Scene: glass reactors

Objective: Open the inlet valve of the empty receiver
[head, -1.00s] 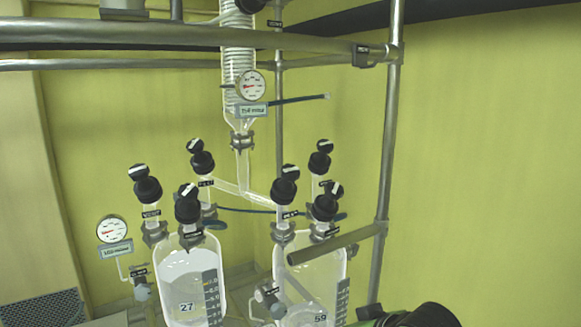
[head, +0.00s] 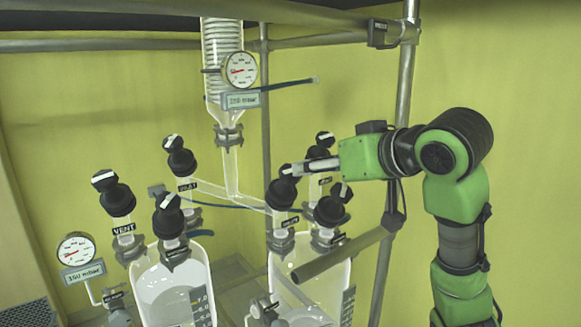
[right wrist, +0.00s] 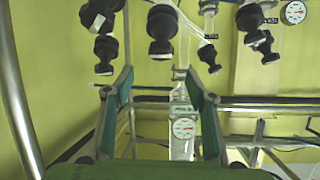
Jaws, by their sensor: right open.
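Two glass receivers stand side by side, a left one (head: 150,305) and a right one (head: 335,285). The left one shows a liquid surface; I cannot tell surely how full the right one is. A branched glass pipe (head: 232,180) runs from the condenser to a left valve labelled INLET (head: 180,160) and to the right receiver's left black valve knob (head: 283,190), whose label is too small to read. My right gripper (head: 300,168) is beside that knob's top, apparently not gripping it. In the right wrist view its fingers (right wrist: 160,95) are apart, with nothing between them. My left gripper is out of view.
The right receiver has two more knobs, back (head: 325,140) and front (head: 332,208), close to my right gripper. A VENT knob (head: 115,195) and a gauge (head: 75,250) are at left. A metal rail (head: 345,255) and upright post (head: 390,200) stand close to my arm.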

